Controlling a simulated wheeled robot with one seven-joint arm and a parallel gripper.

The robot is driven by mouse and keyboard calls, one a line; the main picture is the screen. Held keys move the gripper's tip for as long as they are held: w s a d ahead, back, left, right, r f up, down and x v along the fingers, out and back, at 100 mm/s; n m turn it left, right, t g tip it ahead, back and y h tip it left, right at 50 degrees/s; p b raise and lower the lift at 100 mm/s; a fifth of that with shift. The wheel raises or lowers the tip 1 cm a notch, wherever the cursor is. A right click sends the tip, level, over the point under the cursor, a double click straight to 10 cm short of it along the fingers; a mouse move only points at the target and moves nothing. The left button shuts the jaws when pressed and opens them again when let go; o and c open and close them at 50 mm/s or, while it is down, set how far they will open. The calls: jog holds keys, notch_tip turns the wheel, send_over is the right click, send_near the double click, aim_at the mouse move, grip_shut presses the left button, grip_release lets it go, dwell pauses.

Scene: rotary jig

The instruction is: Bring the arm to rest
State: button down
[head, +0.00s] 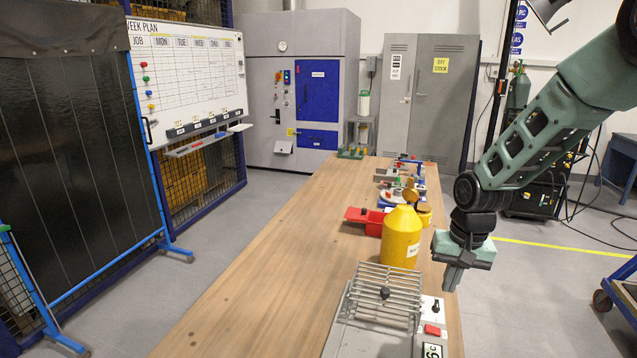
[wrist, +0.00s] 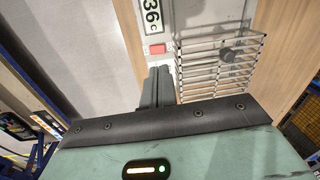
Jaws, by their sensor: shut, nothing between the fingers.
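My gripper (head: 454,277) is at the right edge of the wooden bench in the head view, pointing down with its fingers together and nothing in them. My green arm reaches in from the upper right. The gripper hangs just beyond a grey device with a wire rack (head: 387,290), a red button (head: 432,330) and a display (head: 432,350). In the wrist view the shut fingers (wrist: 157,75) show below the red button (wrist: 157,49), with the wire rack (wrist: 220,62) to their right. I cannot tell the exact height of the fingers above the device.
A yellow bottle (head: 401,238) stands on the bench (head: 290,260) behind the rack. A red bin (head: 366,217) and several small parts lie farther back. The left part of the bench is clear. A dark curtain screen (head: 80,150) stands at the left.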

jog(key=s+a+r+n+b, duration=0.1)
jog(key=s+a+r+n, duration=0.2)
jog(key=s+a, duration=0.5)
jog(key=s+a+r+n+b, duration=0.1)
jog(key=s+a+n, duration=0.3)
jog(key=s, duration=0.6)
jog(key=s+a+r+n+b, duration=0.1)
jog(key=s+a+n, duration=0.3)
jog(key=s, duration=0.6)
jog(key=shift+a+r+b, duration=0.25)
jog(key=shift+a+b, duration=0.3)
jog(key=shift+a, duration=0.3)
jog(key=shift+w, duration=0.1)
